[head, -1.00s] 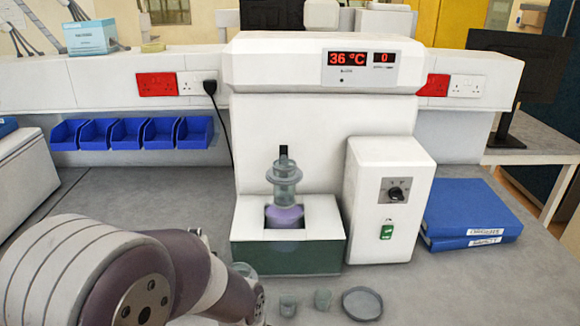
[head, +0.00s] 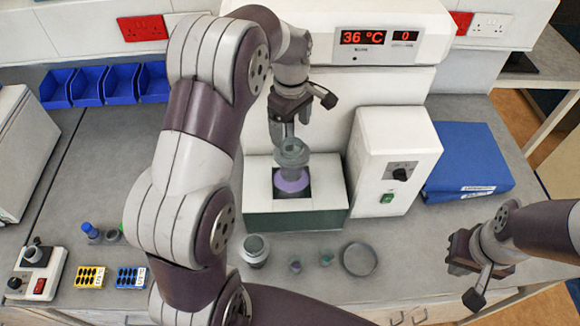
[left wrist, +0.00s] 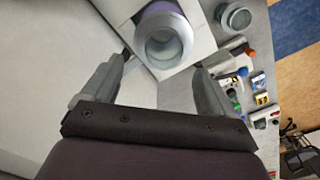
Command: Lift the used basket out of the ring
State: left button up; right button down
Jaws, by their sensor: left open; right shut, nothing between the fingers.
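The grey-green ring and basket assembly (head: 291,152) stands upright on the purple-filled vessel (head: 291,183) in the green and white bath (head: 295,218). I cannot tell basket from ring here. My left gripper (head: 288,132) is open above and just behind the top of the assembly. In the left wrist view the assembly's round open top (left wrist: 167,44) lies ahead, between and beyond the open fingers (left wrist: 163,75). My right gripper (head: 480,283) is shut and empty at the lower right, away from the bath.
A white control box (head: 393,160) stands right of the bath, with blue binders (head: 468,160) beyond. In front are a jar (head: 254,250), two small cups (head: 326,258) and a dish (head: 359,259). Vial racks (head: 90,276) lie at the left front.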

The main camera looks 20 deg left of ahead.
aim_at(292, 144)
pick_arm(q)
jog(key=f, duration=0.1)
jog(key=f+p, duration=0.1)
jog(key=f, duration=0.1)
jog(key=d+f+p, duration=0.1)
jog(key=shift+s+f, duration=0.25)
jog(key=shift+s, duration=0.15)
jog(key=shift+a+f, duration=0.15)
jog(key=shift+f, duration=0.15)
jog(key=shift+a+f, duration=0.15)
jog(key=shift+a, duration=0.05)
jog(key=shift+w+d, duration=0.15)
jog(key=c, duration=1)
jog(key=shift+d, duration=0.1)
jog(key=c, duration=0.5)
pick_arm(e)
jog(key=shift+d+r, duration=0.35)
jog(key=shift+r, duration=0.25)
